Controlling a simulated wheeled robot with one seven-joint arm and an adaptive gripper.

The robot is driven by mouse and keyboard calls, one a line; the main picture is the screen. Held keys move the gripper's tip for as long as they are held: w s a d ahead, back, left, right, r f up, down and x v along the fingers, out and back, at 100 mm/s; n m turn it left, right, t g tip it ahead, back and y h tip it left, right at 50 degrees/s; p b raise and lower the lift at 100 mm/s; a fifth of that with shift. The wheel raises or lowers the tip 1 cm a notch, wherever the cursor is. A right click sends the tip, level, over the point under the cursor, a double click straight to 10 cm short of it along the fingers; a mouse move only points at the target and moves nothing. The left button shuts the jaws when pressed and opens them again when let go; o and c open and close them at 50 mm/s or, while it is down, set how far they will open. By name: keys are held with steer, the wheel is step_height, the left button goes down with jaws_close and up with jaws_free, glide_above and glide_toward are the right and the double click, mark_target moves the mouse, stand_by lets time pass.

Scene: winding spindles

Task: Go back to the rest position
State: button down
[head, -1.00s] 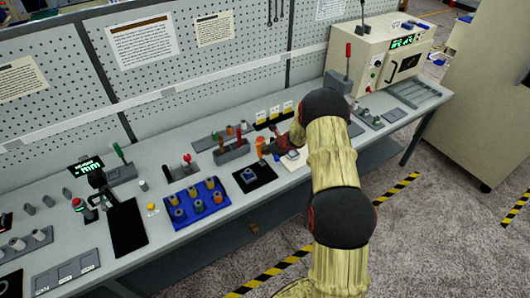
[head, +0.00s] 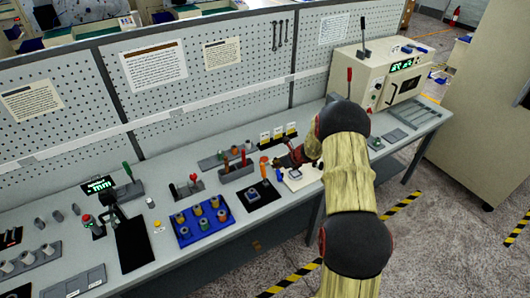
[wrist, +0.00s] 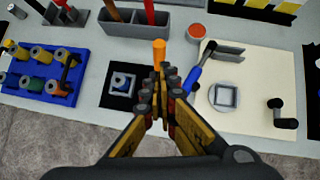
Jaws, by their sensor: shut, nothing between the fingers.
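My gripper (wrist: 160,77) is shut and empty in the wrist view, its fingertips together above the bench between a black mat (wrist: 117,95) and a cream board (wrist: 250,105). An orange-handled tool (wrist: 159,50) stands just beyond the fingertips in that view; I cannot tell whether they touch it. In the head view my gripper (head: 284,160) is partly hidden by my arm, over the right half of the bench. The grey bench (head: 165,208) runs along a pegboard wall.
A blue tray (head: 203,236) with several spindles lies left of the black mat. A grey holder (head: 238,173) with upright handled tools stands behind. A cream machine (head: 378,72) with a red lever sits at the far right end. The air above the bench's left is free.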

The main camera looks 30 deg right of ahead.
steer(key=s+a+f+n+g+y, duration=0.2)
steer(key=s+a+n, duration=0.3)
steer(key=s+n, duration=0.15)
steer(key=s+a+r+n+h+b, duration=0.1)
steer(key=s+a+r+n+b, duration=0.3)
steer(key=s+a+n+b, duration=0.3)
steer(key=s+a+r+n+h+b, duration=0.1)
steer(key=s+a+r+n+b, duration=0.4)
steer(key=s, duration=1.2)
steer(key=s+a+r+n+h+b, duration=0.2)
steer(key=s+a+r+n+b, duration=0.2)
steer(key=s+a+n+b, duration=0.5)
steer(key=s+n+b, duration=0.3)
steer(key=n, duration=0.3)
steer(key=shift+a+r, duration=0.35)
